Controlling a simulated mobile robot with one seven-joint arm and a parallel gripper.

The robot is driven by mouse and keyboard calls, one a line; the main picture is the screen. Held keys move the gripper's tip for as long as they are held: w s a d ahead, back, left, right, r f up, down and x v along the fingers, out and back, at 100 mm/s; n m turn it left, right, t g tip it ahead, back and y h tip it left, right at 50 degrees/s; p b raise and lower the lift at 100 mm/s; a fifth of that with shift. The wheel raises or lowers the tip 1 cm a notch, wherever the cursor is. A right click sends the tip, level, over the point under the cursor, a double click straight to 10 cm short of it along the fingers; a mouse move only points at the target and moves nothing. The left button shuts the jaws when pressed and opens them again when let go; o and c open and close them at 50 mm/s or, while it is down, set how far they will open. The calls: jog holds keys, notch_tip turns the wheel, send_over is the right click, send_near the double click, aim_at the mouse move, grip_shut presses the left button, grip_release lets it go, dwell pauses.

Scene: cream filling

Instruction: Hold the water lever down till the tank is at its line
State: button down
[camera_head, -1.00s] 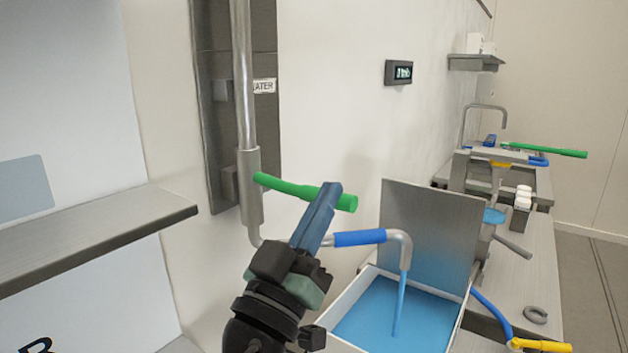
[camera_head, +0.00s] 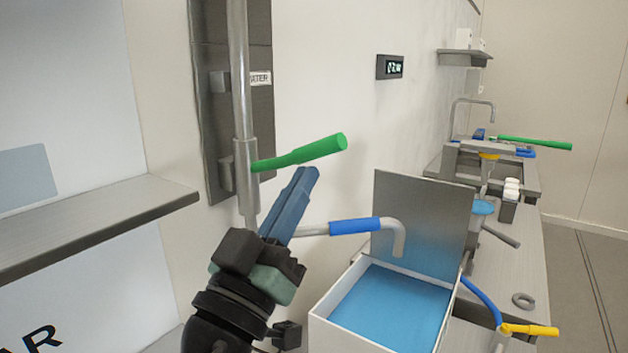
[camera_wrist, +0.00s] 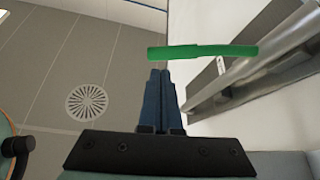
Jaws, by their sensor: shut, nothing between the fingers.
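The green water lever (camera_head: 299,153) sticks out from the vertical steel pipe and tilts up at its free end. It also shows in the wrist view (camera_wrist: 203,51), beyond my fingertips. My gripper (camera_head: 308,172) is shut and empty, its blue fingers just below the lever, apart from it as far as I can tell. The spout (camera_head: 398,240) with the blue sleeve (camera_head: 354,226) has no water running from it. The white tank (camera_head: 334,337) below it holds blue water (camera_head: 392,307). The tank's line cannot be made out.
A grey shelf (camera_head: 95,228) juts out at the left. A steel panel (camera_head: 422,222) stands behind the tank. A small wall display (camera_head: 390,67) is too blurred to read. Yellow (camera_head: 529,329) and green (camera_head: 535,143) handles lie farther right along the counter.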

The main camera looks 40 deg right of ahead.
jog(key=v, duration=0.2)
jog(key=b+v, duration=0.2)
jog(key=v, duration=0.1)
jog(key=shift+w+a+f, duration=0.15)
jog(key=shift+a+f, duration=0.1)
jog(key=shift+f, duration=0.05)
dwell(1.4)
jog(key=s+a+r+n+t+y+p, duration=0.2)
jog(key=a+r+n+t+y, duration=0.3)
jog(key=a+r+t+y, duration=0.3)
jog(key=s+a+r+n+t+y+p, duration=0.2)
jog(key=a+r+n+t+y+p, duration=0.2)
jog(key=a+r+t+y, duration=0.4)
notch_tip(320, 180, up, 6)
jog(key=a+n+y, duration=0.1)
jog(key=a+y, duration=0.1)
jog(key=y, duration=0.3)
jog(key=shift+s+a+r+t+y, duration=0.15)
jog(key=shift+s+a+t+y, duration=0.15)
jog(key=shift+a+t, duration=0.1)
